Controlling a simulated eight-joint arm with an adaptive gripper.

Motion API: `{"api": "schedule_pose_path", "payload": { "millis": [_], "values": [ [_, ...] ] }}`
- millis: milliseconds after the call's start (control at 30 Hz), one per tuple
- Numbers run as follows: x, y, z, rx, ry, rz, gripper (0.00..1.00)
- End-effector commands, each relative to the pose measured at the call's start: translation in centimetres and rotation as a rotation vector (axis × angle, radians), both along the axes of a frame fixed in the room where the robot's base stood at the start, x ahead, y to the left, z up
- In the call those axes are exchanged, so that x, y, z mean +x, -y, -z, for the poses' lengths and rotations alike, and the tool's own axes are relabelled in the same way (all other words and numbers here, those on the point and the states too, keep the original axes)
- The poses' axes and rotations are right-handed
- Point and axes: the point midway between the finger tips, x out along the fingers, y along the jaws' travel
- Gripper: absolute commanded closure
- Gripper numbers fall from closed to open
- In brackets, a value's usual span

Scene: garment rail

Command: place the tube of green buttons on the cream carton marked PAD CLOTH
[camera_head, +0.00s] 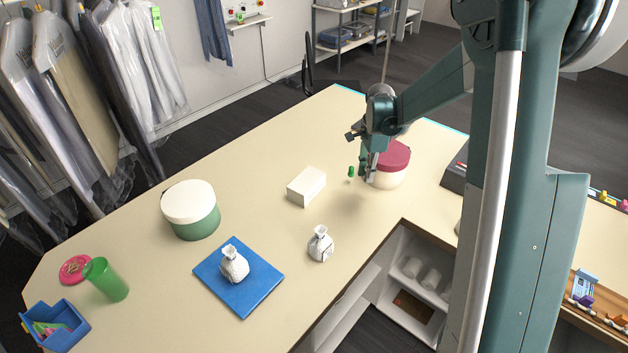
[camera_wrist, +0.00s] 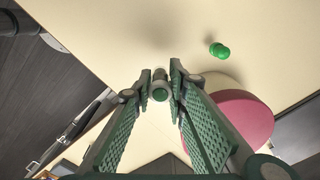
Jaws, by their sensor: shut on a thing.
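The cream carton (camera_head: 306,186) lies on the counter left of my gripper in the head view; I cannot read any marking on it. My gripper (camera_head: 366,174) points down beside the pink-lidded round box. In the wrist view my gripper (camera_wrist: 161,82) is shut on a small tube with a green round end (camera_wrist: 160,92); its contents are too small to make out. A separate small green object (camera_head: 351,172) is on the counter between the carton and my gripper. It also shows in the wrist view (camera_wrist: 218,50), apart from the fingers.
The pink-lidded round box (camera_head: 393,156) is close at the gripper's right. The counter around the carton is clear.

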Motion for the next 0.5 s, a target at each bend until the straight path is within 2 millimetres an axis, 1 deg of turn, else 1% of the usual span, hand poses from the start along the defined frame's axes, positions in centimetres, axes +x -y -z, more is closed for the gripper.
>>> {"api": "schedule_pose_path", "payload": {
  "millis": [33,167,300,367,500],
  "values": [
    [0.6,-1.2,-0.3,0.000,0.000,-0.001,0.95],
    [2.0,-4.4,-1.2,0.000,0.000,0.008,0.95],
    [3.5,-8.5,-2.4,0.000,0.000,0.018,0.95],
    [4.1,-10.2,-2.9,0.000,0.000,0.023,0.95],
    [5.2,-14.3,-4.2,0.000,0.000,0.034,0.95]
  ]
}}
